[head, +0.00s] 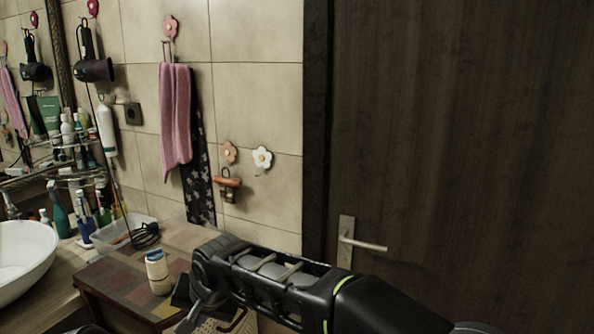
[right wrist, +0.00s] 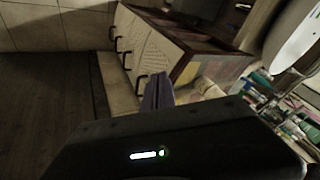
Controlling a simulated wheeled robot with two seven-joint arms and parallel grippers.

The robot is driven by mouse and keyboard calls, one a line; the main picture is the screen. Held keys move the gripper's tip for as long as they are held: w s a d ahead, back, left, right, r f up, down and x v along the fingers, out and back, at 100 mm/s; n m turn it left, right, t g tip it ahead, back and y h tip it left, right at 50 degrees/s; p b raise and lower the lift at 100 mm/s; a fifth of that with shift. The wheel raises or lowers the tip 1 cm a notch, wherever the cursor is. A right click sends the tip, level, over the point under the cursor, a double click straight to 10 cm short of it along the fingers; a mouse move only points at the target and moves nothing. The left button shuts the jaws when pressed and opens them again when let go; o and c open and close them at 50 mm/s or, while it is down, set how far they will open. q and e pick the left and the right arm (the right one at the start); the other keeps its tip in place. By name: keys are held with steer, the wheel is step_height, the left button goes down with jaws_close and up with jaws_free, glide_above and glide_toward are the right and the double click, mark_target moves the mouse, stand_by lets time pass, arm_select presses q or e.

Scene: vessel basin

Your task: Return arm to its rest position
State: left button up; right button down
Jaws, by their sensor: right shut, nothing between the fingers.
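My right arm (head: 290,285) reaches in from the lower right of the head view and bends down in front of the checkered countertop. My right gripper (right wrist: 155,92) shows in the right wrist view as two narrow grey fingers, shut together with nothing between them. The fingers appear in front of the pale cabinet (right wrist: 146,45) with dark handles; I cannot tell how close they are to it. In the head view the gripper's fingertips are not clear below the bent wrist. My left gripper is not seen.
A white vessel basin (head: 22,258) stands at the left. A cream bottle (head: 158,272) stands on the checkered countertop (head: 118,283) beside my right arm. A clear tray (head: 122,228) and several bottles are behind. A dark door (head: 460,140) with a handle (head: 362,245) fills the right.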

steer(key=s+d+f+g, duration=0.1)
steer(key=s+d+f, duration=0.1)
steer(key=d+f, duration=0.6)
steer(key=s+d+f+g, duration=0.1)
steer(key=s+d+f, duration=0.15)
steer(key=f, duration=1.05)
steer(key=s+d+f+g, duration=0.1)
steer(key=s+d+f, duration=0.1)
steer(key=d+f, duration=0.65)
steer(key=s+d+f, duration=0.2)
steer(key=s+f, duration=0.2)
steer(key=s, duration=0.2)
steer(key=s+d+f+m, duration=0.1)
steer(key=s+d+f, duration=0.2)
steer(key=s, duration=0.4)
steer(key=s+d+f+g, duration=0.1)
steer(key=s+d+f, duration=0.1)
steer(key=s+f, duration=0.3)
steer(key=shift+s+d, duration=0.4)
steer(key=shift+s, duration=0.6)
steer(key=shift+f, duration=0.1)
